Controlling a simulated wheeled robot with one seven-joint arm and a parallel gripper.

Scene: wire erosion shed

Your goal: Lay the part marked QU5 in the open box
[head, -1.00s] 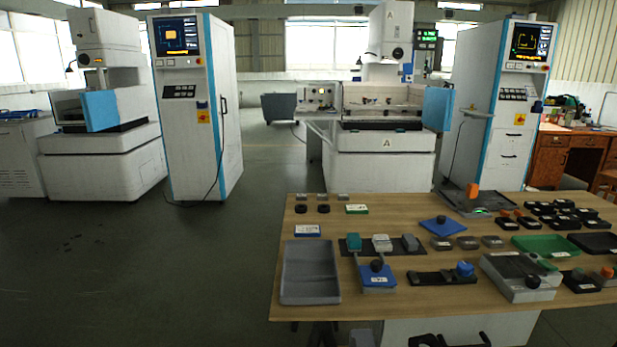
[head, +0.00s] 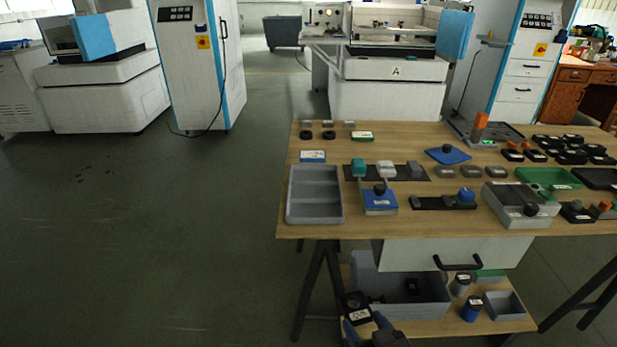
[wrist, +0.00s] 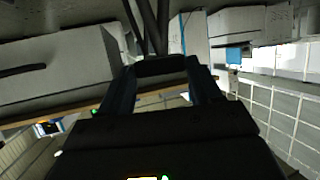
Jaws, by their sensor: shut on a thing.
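My gripper (head: 368,318) is low at the bottom of the head view, in front of the table's lower shelf. It is shut on a dark part (head: 352,301) with a pale label that I cannot read. In the wrist view the dark part (wrist: 163,67) sits between the two fingers. A grey open box (head: 420,305) stands on the lower shelf, just right of and behind the held part, with a small dark thing inside. The held part appears outside this box. I cannot read QU5 on anything.
The wooden table (head: 262,232) above carries a grey divided tray (head: 314,212) and many small parts. A drawer with a black handle (head: 458,264) hangs under it. A small grey bin (head: 503,306) and cylinders share the shelf (head: 480,326). Trestle legs (head: 312,290) flank it. Open floor lies left.

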